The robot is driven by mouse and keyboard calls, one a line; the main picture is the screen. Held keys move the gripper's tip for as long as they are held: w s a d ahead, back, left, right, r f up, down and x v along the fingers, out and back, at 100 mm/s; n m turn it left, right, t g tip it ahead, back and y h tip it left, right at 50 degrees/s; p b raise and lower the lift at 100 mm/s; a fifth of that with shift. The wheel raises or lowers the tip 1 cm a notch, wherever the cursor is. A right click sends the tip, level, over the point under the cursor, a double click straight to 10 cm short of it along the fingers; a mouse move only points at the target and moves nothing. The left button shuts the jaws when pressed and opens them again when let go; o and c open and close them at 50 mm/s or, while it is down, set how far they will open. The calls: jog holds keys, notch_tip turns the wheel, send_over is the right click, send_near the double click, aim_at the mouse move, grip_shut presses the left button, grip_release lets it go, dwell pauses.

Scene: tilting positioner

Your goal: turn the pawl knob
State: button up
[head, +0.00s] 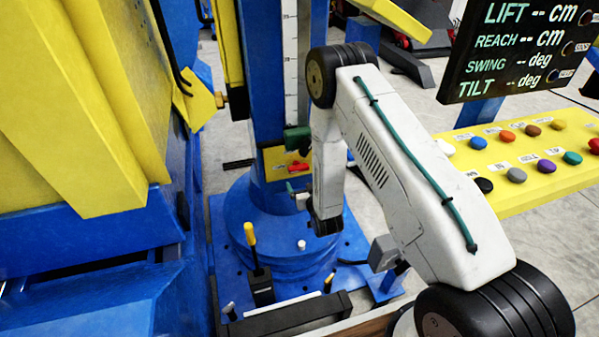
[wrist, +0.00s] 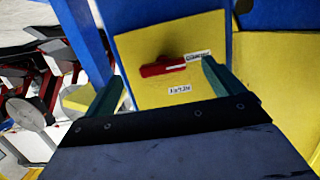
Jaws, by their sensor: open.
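The pawl knob appears to be the red knob (wrist: 163,68) on a yellow plate (wrist: 135,45) in the wrist view. It is a short bar lying nearly level, its right end slightly higher. In the head view the red knob (head: 297,168) sits low on the blue column's yellow plate (head: 272,160). My gripper (wrist: 163,72) is open, with one green finger left of the knob and one right of it. Nothing is held, and I see no contact. In the head view my gripper (head: 290,162) is in front of the plate, fingers above and below the knob.
Two small white labels are beside and below the knob; their text is hard to read. A yellow-handled lever (head: 250,236) stands at the blue base (head: 262,225). A yellow button panel (head: 530,165) and a black display (head: 520,50) are right. Large yellow and blue machine parts fill the left.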

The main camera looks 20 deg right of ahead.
aim_at(300, 170)
jog(key=w+t, duration=0.1)
jog(key=w, duration=0.3)
jog(key=w+t, duration=0.1)
jog(key=w, duration=0.1)
jog(key=shift+w+r+t, duration=0.3)
jog(key=shift+c, duration=0.3)
jog(key=c, duration=0.9)
